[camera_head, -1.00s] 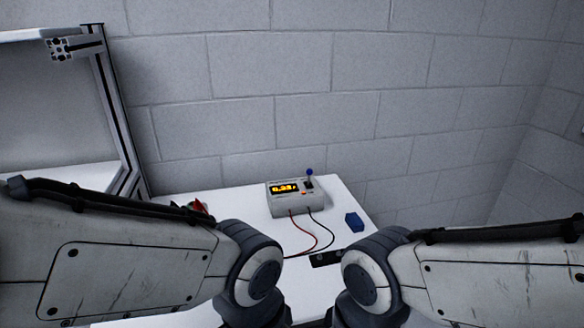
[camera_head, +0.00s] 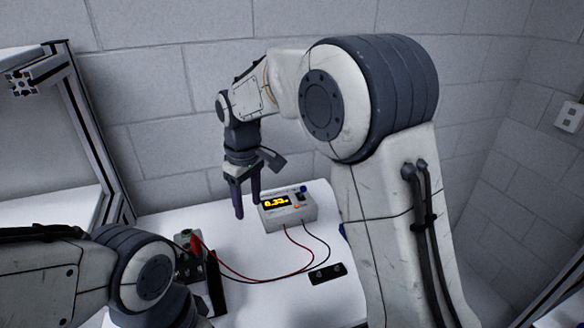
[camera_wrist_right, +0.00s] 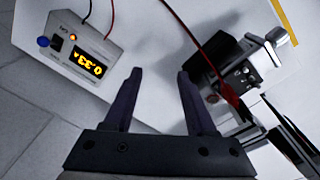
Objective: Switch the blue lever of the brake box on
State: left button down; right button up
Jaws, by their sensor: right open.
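The brake box (camera_head: 288,212) is a light grey box with a lit yellow display, standing on the white table in the head view. Its blue lever (camera_head: 303,189) is on top at the right, by a dark slot. In the right wrist view the box (camera_wrist_right: 95,78) is at the upper left, with the blue lever knob (camera_wrist_right: 43,41) at its far left. My right gripper (camera_head: 247,208) points down just left of the box, fingers apart and empty. Its fingers also show in the wrist view (camera_wrist_right: 160,72), apart from the lever. My left gripper is out of view.
A dark device with a red clip (camera_head: 196,246) stands at the table's left. Red and black wires (camera_head: 270,278) run from the box across the table. A black plate (camera_head: 327,273) lies in front of the box. A block wall (camera_head: 170,160) stands behind.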

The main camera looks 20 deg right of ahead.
jog(key=w+d+r+p, duration=0.1)
jog(key=w+d+p, duration=0.2)
jog(key=w+d, duration=0.6)
jog(key=h+p, duration=0.1)
jog(key=p, duration=0.1)
send_near(302, 197)
pick_arm(q)
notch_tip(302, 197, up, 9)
jog(key=p, duration=0.3)
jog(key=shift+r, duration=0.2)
pick_arm(e)
notch_tip(302, 197, down, 4)
jog(key=shift+w+d+f, duration=0.15)
jog(key=shift+d+f, duration=0.05)
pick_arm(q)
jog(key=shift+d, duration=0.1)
